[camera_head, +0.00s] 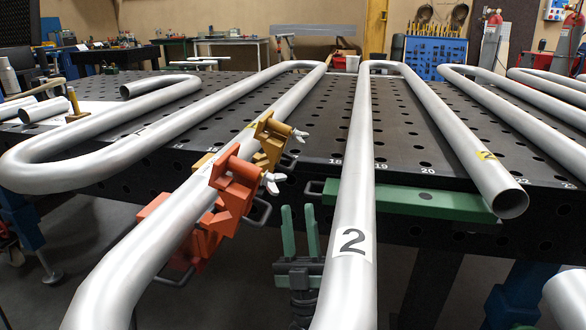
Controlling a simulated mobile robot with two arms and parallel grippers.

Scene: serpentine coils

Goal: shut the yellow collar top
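The yellow collar (270,141) sits at a long silver pipe (150,240), just beyond an orange collar (236,186). Its larger block with a pale wing nut stands at the pipe's right side, and a small yellow part shows at the left. The pipe's upper surface shows bare between these parts, so the top looks open; the orange collar partly hides it. My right gripper (300,222) has green fingers pointing up, apart and empty. It is below and to the right of both collars, between two pipes, touching neither collar. My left gripper is not in view.
A pipe marked 2 (352,242) runs close to the right of my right gripper. A green bar (432,201) lies along the front edge of the black perforated table (420,150). More bent silver pipes (475,160) cross the table. The collars' grey handles stick out below.

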